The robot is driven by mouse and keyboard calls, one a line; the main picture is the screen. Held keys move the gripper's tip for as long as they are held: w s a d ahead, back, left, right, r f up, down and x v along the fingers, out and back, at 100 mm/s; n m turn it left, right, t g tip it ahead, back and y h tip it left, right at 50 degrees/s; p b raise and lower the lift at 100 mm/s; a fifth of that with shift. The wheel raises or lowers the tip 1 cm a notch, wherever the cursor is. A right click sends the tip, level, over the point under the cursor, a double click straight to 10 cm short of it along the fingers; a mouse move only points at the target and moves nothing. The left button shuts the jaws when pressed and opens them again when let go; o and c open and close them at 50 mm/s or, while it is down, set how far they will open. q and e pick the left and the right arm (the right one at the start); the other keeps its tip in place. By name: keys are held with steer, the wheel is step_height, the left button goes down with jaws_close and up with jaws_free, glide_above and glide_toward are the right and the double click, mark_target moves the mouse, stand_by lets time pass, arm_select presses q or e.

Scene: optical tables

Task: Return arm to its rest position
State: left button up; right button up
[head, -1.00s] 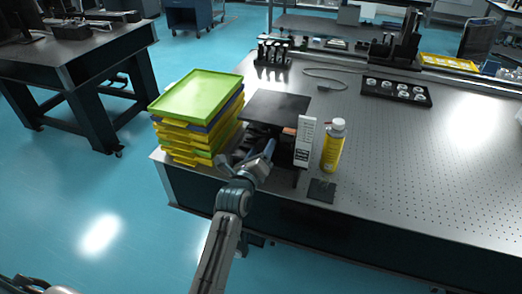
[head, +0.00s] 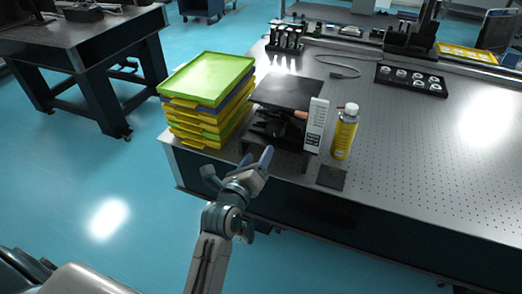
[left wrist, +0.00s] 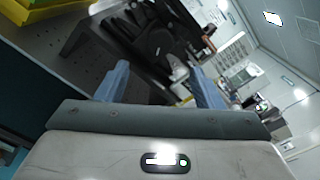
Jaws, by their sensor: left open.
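My left gripper (head: 256,160) is open and empty, with its two blue-grey fingers apart. In the head view it is just in front of the table's near edge, below a small black stand (head: 287,92). The stand's shelf has dark items under it, partly hidden in shadow. In the left wrist view the open fingers (left wrist: 160,88) point toward the black stand with a dark round object (left wrist: 158,40) inside it. Nothing is between the fingers. My right gripper is not in view.
A stack of yellow, blue and green trays (head: 208,80) stands left of the stand. A dark flat square (head: 331,177) lies near the optical table's (head: 420,170) edge. Open floor lies to the left.

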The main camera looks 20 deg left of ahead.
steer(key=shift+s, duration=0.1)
arm_select(q)
steer(key=s+f+n+g, duration=0.3)
steer(key=f+n, duration=0.1)
steer(key=f, duration=0.9)
steer(key=s+a+f+n+g, duration=0.15)
steer(key=f+n, duration=0.25)
steer(key=f, duration=0.9)
steer(key=s+f+n+g, duration=0.3)
steer(key=f+n+g, duration=0.15)
steer(key=f, duration=0.95)
steer(key=s+a+f+n+g, duration=0.2)
steer(key=s+f+n, duration=0.2)
steer(key=s+f, duration=0.5)
steer(key=s+a+f+n+g, duration=0.2)
steer(key=s+f+n, duration=0.2)
steer(key=s+f, duration=0.45)
steer(key=s+a+f+n+g, duration=0.2)
steer(key=s+a+f+n, duration=0.1)
steer(key=s, duration=0.7)
steer(key=s+a+f+n+g+y, duration=0.1)
steer(key=s+a+f+n, duration=0.2)
steer(key=s, duration=0.7)
step_height(320, 180, down, 2)
steer(key=shift+s+f+n+g, duration=0.2)
steer(key=shift+s+n+g, duration=0.15)
steer(key=shift+n, duration=0.3)
